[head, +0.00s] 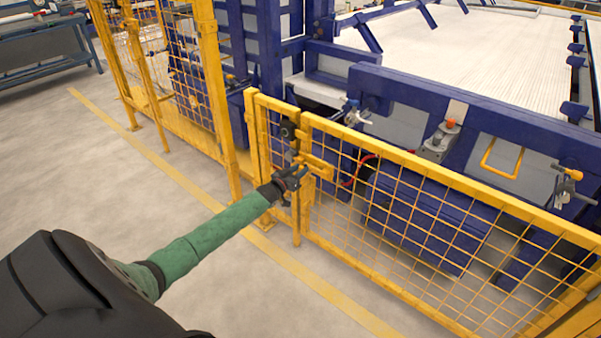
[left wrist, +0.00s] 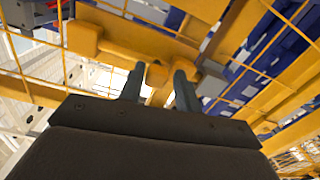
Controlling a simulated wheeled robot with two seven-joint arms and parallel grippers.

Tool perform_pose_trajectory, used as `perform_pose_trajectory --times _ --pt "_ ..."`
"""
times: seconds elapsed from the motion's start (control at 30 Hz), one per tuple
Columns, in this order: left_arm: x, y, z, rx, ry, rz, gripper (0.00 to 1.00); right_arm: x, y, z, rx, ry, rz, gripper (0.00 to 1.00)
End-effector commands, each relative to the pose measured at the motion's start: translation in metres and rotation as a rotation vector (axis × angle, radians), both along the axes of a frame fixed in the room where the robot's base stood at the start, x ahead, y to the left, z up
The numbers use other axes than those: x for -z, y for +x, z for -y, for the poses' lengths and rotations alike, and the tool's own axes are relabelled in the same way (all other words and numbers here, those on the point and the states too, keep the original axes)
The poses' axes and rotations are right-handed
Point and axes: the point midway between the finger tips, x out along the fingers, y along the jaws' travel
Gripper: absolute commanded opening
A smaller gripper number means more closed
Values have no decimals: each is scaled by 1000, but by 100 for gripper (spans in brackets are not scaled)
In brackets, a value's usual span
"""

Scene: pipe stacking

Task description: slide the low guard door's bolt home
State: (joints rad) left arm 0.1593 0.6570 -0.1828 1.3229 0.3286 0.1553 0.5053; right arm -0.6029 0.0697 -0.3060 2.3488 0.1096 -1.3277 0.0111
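The low guard door (head: 420,215) is a yellow frame with wire mesh, beside a narrow yellow mesh section. Its yellow bolt (head: 318,167) is mounted near the upper corner by the gap between them. My left gripper (head: 298,176) is at the bolt, its arm reaching in from the left. In the left wrist view, the two grey fingers (left wrist: 159,78) stand apart with a small yellow knob (left wrist: 156,76) between their tips. Thin gaps seem to show on both sides of the knob. A yellow bar (left wrist: 140,38) runs beyond the fingertips. My right gripper is in neither view.
Taller yellow mesh fencing (head: 215,80) stands left of the door. Behind the door are blue machinery (head: 430,200) and a red cable (head: 357,168). The floor in front is clear, with a yellow line (head: 180,180) along the fence.

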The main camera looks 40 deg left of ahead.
Motion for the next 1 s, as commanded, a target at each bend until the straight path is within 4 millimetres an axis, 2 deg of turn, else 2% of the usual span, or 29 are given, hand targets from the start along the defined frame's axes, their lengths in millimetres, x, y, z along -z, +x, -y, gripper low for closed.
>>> perform_pose_trajectory --times 0.03,0.07,0.47,0.77,1.0 --pt "-1 0 -1 -1 1 1 43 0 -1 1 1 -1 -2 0" --pt "-1 0 -1 0 1 1 47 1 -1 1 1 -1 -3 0" --pt "1 -5 1 2 0 0 47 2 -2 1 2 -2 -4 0" --pt "1 -37 -1 2 0 1 47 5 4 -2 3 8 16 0" --pt "1 -64 -3 1 0 0 47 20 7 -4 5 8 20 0"
